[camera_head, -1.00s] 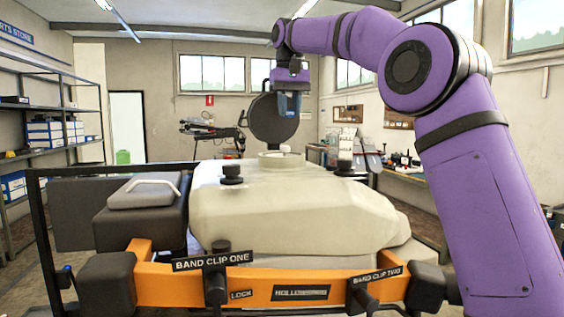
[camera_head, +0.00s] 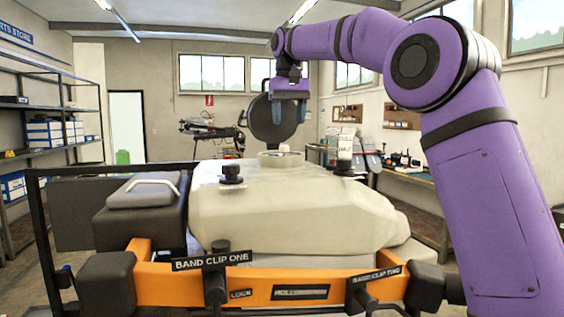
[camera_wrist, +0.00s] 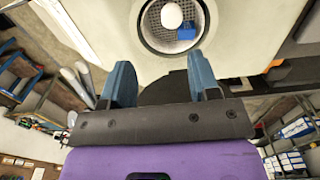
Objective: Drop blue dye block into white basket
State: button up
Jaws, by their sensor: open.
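The blue dye block (camera_wrist: 187,33) lies inside the round basket (camera_wrist: 159,36), on its perforated grey mesh, beside a white rounded piece (camera_wrist: 171,15). The basket sits in the pale ring-shaped opening on top of the tank; in the head view only this raised ring (camera_head: 281,158) shows, and its inside is hidden. My gripper (camera_head: 289,118) hangs above the opening with its blue fingers spread apart. In the wrist view my gripper (camera_wrist: 158,61) is open and empty, and the block is apart from both fingers.
The cream tank (camera_head: 300,205) fills the middle, with a dark round lid (camera_head: 270,122) raised behind the opening. Black caps (camera_head: 231,173) stick up from the tank. An orange front bar (camera_head: 170,284) carries band clips. Shelves stand at left, workbenches at right.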

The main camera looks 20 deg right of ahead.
jog(key=shift+r, duration=0.1)
jog(key=s+r, duration=0.2)
jog(key=s, duration=0.6)
jog(key=s+r, duration=0.2)
jog(key=s, duration=0.6)
jog(key=shift+r, duration=0.4)
jog(key=s+d+f+t, duration=0.2)
jog(key=s+d+f, duration=0.1)
jog(key=s+f, duration=0.8)
jog(key=s+d+f+t, duration=0.3)
jog(key=s+d+f, duration=0.1)
jog(key=s+f, duration=0.8)
notch_tip(320, 180, down, 2)
jog(key=shift+s+f, duration=0.2)
jog(key=shift+s, duration=0.05)
